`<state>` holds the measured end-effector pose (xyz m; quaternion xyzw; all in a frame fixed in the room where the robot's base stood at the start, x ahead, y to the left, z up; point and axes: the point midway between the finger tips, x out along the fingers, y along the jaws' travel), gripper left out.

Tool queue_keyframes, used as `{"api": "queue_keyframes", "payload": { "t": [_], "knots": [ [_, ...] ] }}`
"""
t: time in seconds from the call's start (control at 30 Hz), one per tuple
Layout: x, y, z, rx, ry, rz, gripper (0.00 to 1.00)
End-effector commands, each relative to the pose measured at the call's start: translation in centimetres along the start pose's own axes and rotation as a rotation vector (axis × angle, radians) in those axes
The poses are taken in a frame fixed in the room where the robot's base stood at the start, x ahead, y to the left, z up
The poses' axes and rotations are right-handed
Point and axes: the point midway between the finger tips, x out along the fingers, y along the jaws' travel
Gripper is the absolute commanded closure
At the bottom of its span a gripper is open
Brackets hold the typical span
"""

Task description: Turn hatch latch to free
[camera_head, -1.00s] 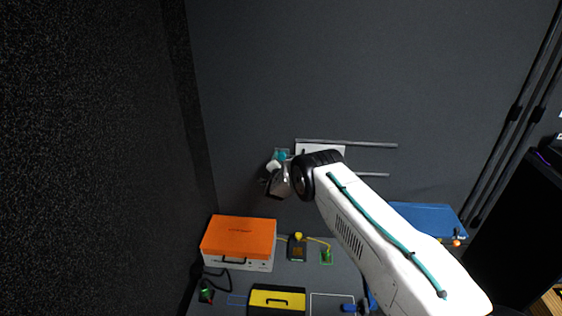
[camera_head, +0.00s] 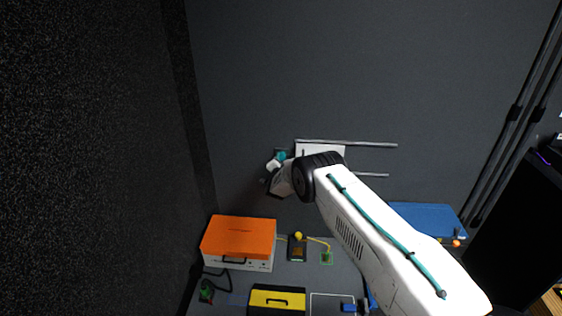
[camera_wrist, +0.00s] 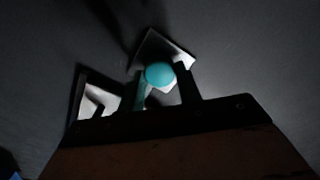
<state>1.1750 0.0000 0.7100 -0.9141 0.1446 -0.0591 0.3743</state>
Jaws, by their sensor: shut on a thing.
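The hatch latch shows as a teal round knob (camera_wrist: 159,74) in the wrist view, in front of a pale square plate (camera_wrist: 177,53) on the dark wall. In the head view its teal top (camera_head: 282,155) shows just above my gripper (camera_head: 273,165). My gripper (camera_wrist: 161,86) has one finger on each side of the latch in the wrist view and is shut on it. The lower part of the latch is partly hidden between the fingers. I cannot tell the latch's exact angle.
A white panel (camera_head: 325,149) and two grey rails (camera_head: 360,143) are on the wall right of the latch. Below are an orange-lidded case (camera_head: 238,237), a yellow toolbox (camera_head: 277,299) and a blue panel (camera_head: 425,218). A dark speckled wall (camera_head: 85,160) stands close on the left.

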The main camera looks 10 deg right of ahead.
Motion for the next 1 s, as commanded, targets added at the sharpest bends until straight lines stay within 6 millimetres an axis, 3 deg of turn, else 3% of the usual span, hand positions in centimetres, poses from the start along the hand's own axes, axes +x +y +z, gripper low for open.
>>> {"api": "queue_keyframes", "payload": {
  "t": [1.0],
  "knots": [
    [0.0, -0.08, 0.04, -0.909, 0.0, 0.0, 0.89]
  ]
}}
